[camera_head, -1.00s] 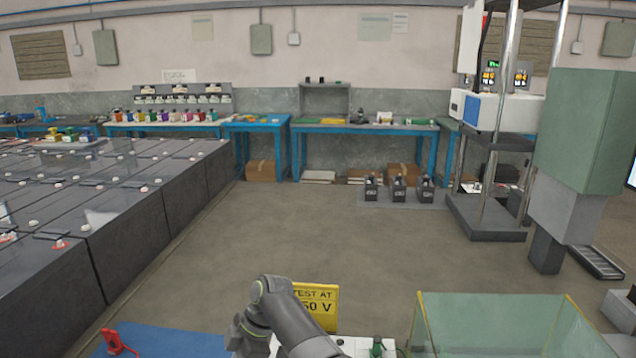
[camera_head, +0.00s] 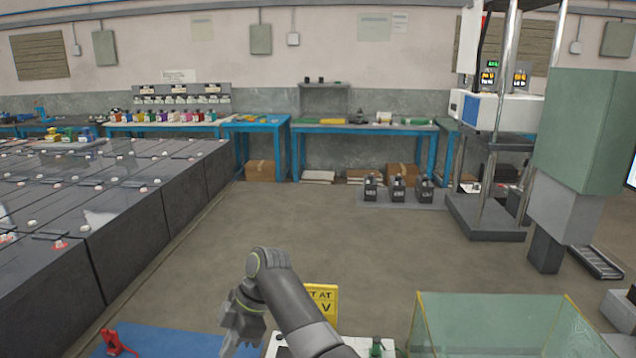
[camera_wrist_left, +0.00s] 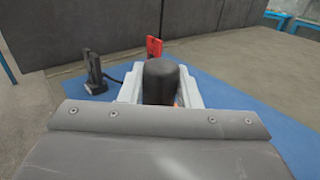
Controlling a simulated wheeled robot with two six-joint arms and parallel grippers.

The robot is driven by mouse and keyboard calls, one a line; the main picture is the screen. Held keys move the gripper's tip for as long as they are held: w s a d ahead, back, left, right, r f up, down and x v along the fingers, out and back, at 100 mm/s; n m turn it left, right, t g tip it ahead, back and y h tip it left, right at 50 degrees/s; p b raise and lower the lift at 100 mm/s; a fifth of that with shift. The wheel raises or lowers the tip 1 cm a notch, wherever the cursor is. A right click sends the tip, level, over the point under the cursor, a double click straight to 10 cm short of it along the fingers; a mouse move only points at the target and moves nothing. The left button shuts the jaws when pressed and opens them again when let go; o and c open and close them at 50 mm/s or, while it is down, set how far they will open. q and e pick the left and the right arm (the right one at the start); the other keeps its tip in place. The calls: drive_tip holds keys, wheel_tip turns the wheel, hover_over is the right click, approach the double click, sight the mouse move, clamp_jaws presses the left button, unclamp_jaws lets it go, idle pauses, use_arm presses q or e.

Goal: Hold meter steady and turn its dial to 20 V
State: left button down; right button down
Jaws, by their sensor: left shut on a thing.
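I cannot make out a meter face or dial in either view. My right gripper is not in view.
A red clamp (camera_head: 117,343) lies on the blue mat (camera_head: 170,340); a black clamp (camera_wrist_left: 95,72) shows in the wrist view. A white-topped surface (camera_head: 350,345) with a green-topped item (camera_head: 377,347) and a clear tank (camera_head: 500,325) stand right. Dark battery blocks (camera_head: 130,235) line the left.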

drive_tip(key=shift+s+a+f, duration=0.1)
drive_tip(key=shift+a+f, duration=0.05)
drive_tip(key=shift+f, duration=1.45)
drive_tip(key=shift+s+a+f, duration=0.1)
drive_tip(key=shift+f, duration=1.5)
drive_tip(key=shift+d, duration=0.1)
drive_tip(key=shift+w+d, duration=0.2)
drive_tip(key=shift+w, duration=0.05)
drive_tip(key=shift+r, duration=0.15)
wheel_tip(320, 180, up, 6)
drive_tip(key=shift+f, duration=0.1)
